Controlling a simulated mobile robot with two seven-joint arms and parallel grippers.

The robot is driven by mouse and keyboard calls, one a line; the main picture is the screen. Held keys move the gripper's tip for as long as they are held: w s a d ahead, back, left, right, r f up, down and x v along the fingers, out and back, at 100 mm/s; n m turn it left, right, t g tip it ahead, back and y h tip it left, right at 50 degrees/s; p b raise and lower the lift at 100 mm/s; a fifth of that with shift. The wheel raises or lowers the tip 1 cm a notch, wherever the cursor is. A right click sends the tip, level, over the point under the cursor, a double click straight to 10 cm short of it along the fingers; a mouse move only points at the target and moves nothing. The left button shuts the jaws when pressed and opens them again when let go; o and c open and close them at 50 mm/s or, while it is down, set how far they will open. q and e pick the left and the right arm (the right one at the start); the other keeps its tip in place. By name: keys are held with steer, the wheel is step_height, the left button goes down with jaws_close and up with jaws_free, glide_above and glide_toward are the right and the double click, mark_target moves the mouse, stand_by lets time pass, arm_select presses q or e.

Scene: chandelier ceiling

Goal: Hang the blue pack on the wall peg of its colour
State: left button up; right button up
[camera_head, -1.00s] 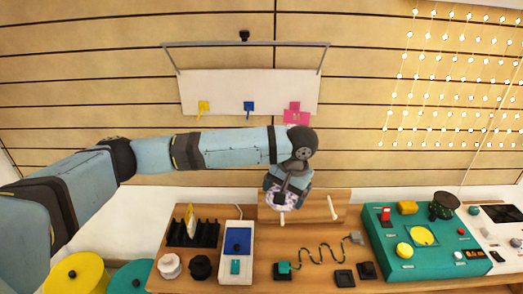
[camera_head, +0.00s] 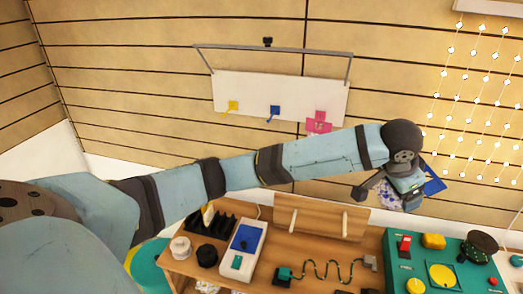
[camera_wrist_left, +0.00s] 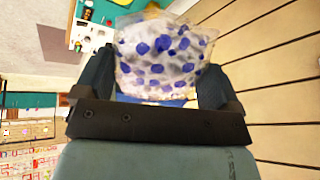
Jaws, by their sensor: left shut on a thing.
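The blue pack is a clear bag with blue spots (camera_head: 388,196) and a blue card (camera_head: 434,181). My left gripper (camera_head: 386,193) is shut on it, above the bench to the right of the wooden stand. The spotted bag fills the space between the fingers in the left wrist view (camera_wrist_left: 160,58). On the white wall board (camera_head: 247,95) are a yellow peg (camera_head: 233,105), a blue peg (camera_head: 275,111) and a pink peg (camera_head: 320,115). The blue peg is bare, well left of the pack. My right gripper is out of view.
A pink pack (camera_head: 318,127) hangs at the pink peg. A grey bar (camera_head: 270,49) spans above the board. Below stands a wooden stand (camera_head: 320,218) with two pale pegs. A green panel (camera_head: 405,247) is at lower right.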

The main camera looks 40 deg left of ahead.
arm_select(q)
steer(key=r+h, duration=0.1)
steer(key=w+a+r+m+t+h, duration=0.1)
steer(key=w+a+r, duration=0.1)
steer(key=shift+w+r+m+h, duration=0.1)
steer(key=shift+r+m+h, duration=0.1)
steer(key=shift+m+h, duration=0.2)
steer(key=w+a+n+t+h+p, duration=0.1)
steer(key=a+t+h, duration=0.15)
steer(key=a, duration=0.45)
steer(key=w+a+t+h, duration=0.1)
steer(key=w+a+t, duration=0.15)
steer(key=a, duration=0.45)
steer(key=s+a+f+n+t+y, duration=0.2)
steer(key=s+a+f+n, duration=0.15)
steer(key=a, duration=0.45)
steer(key=s+a+f+n+t+y, duration=0.2)
steer(key=s+a+f+y, duration=0.15)
steer(key=a, duration=0.45)
steer(key=s+a+f+n+t+y, duration=0.2)
steer(key=s+a+f+t, duration=0.15)
steer(key=a, duration=0.45)
steer(key=w+a+f+b, duration=0.1)
steer(key=w+a, duration=0.4)
steer(key=w, duration=0.5)
steer(key=shift+f+g+b, duration=0.4)
steer(key=shift+g+b, duration=0.05)
steer(key=shift+b, duration=0.1)
steer(key=shift+w+a, duration=0.1)
